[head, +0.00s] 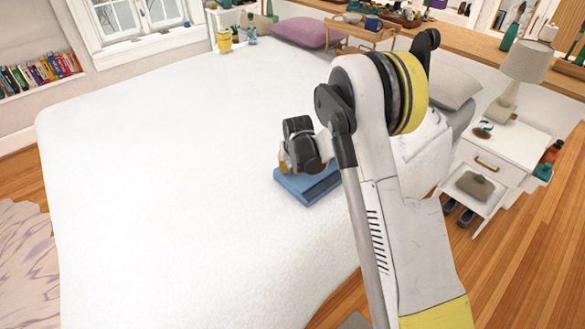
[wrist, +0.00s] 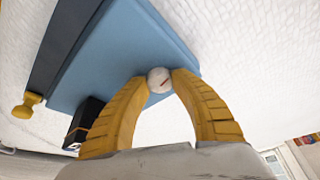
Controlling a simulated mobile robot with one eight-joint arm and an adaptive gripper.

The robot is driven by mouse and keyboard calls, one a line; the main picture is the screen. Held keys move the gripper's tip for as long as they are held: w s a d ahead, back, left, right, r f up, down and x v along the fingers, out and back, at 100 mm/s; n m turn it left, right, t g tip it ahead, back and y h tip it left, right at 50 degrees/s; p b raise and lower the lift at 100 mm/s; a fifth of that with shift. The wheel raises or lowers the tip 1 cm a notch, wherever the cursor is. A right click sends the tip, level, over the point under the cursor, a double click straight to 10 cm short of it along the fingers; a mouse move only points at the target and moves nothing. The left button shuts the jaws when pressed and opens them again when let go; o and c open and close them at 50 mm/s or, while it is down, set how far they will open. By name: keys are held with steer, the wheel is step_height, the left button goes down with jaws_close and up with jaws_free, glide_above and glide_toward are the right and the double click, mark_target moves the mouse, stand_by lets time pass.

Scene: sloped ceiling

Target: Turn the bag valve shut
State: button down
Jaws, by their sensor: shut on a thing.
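A flat blue bag (head: 300,190) lies on the white bed, partly hidden in the head view by my arm. In the wrist view, the blue bag (wrist: 125,55) fills the top middle, with a dark band along its left side. A small round white knob (wrist: 159,78) with a red mark sits at the bag's edge and looks like the valve. My gripper (wrist: 160,85) has its two yellow fingers on either side of this knob, shut on it. In the head view, my gripper (head: 284,161) is just above the bag's upper left part, its fingertips mostly hidden.
A yellow knob (wrist: 25,105) sticks out beyond the dark band. A black block (wrist: 84,124) is beside the left finger. The white bed (head: 170,170) is wide and clear left of the bag. A white nightstand (head: 500,150) with a lamp (head: 522,66) stands at right.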

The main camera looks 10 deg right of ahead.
steer(key=shift+m+h, duration=0.4)
steer(key=shift+m, duration=0.8)
steer(key=shift+f, duration=0.1)
steer(key=c, duration=1)
jaws_free()
steer(key=v, duration=1.2)
steer(key=shift+a, duration=0.2)
steer(key=shift+w, duration=0.15)
